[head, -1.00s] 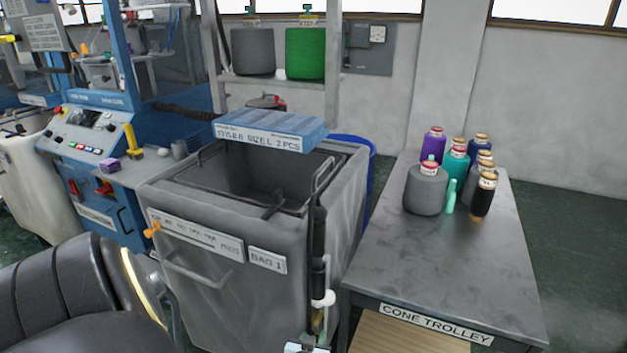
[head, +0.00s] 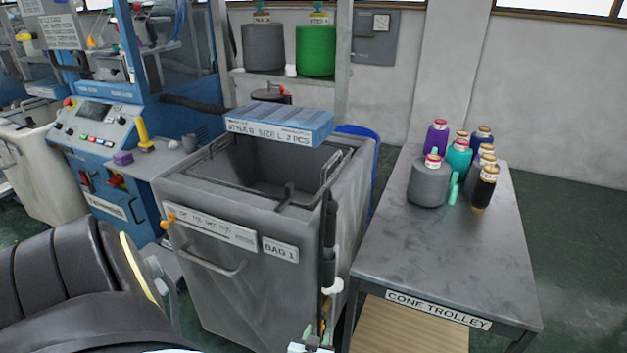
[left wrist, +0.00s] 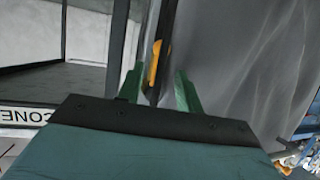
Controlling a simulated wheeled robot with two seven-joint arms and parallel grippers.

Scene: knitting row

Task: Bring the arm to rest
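My left gripper (head: 314,334) is low at the bottom edge of the head view, in front of the grey bag's right corner. In the left wrist view its two green fingers (left wrist: 158,88) stand apart with nothing gripped between them. A dark upright rod (left wrist: 164,40) and an orange piece (left wrist: 155,62) show beyond the fingertips; whether they touch is unclear. The grey bag (head: 225,290), labelled BAG 1, has a blue-grey labelled pack (head: 280,124) across its rim at the back. My right gripper is not in view.
The cone trolley (head: 400,255) stands close on the right, with several yarn cones at its back and a bare front. A blue machine with a control panel (head: 95,125) stands left. Shelves with a grey cone (head: 263,48) and a green cone (head: 316,50) are behind.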

